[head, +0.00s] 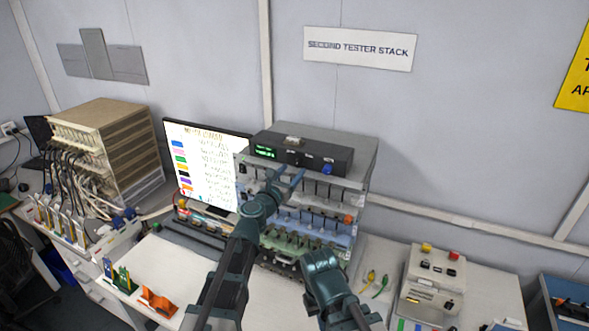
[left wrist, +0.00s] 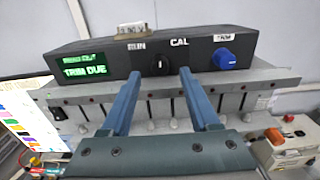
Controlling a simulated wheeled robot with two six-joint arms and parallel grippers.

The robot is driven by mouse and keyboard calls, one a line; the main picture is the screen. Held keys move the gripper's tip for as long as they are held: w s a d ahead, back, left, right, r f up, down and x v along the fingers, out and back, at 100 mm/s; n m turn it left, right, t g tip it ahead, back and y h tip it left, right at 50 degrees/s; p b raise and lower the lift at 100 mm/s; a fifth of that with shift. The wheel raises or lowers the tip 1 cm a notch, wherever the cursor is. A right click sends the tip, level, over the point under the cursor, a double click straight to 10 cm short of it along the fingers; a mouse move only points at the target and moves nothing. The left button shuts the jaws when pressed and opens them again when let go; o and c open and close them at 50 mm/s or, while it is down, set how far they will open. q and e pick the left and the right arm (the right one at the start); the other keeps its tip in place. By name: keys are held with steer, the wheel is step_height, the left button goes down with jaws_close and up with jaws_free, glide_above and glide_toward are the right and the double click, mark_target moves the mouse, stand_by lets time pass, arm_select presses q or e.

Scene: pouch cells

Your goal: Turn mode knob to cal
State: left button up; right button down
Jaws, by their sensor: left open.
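A black tester unit (head: 300,150) sits on top of the tester stack. In the left wrist view its front (left wrist: 100,68) carries a small black knob (left wrist: 159,64) with a white pointer mark, which looks roughly upright. The CAL label (left wrist: 179,42) is just up and right of this knob; another label on its left is too blurred to read. My left gripper (left wrist: 160,78) is open and empty, its two blue fingers pointing at the panel on either side below the black knob. It also shows in the head view (head: 287,176). Contact cannot be told.
A blue knob (left wrist: 223,59) is right of the black knob. A green display (left wrist: 85,70) reads TRIM DUE. A monitor (head: 205,165) stands left of the stack (head: 350,190). A control box (head: 432,280) with buttons stands right.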

mark_target(298, 163)
arm_select(q)
steer(key=x, duration=0.2)
steer(key=shift+w+d, duration=0.1)
steer(key=shift+w, duration=0.2)
steer(key=shift+s, duration=0.1)
jaws_close()
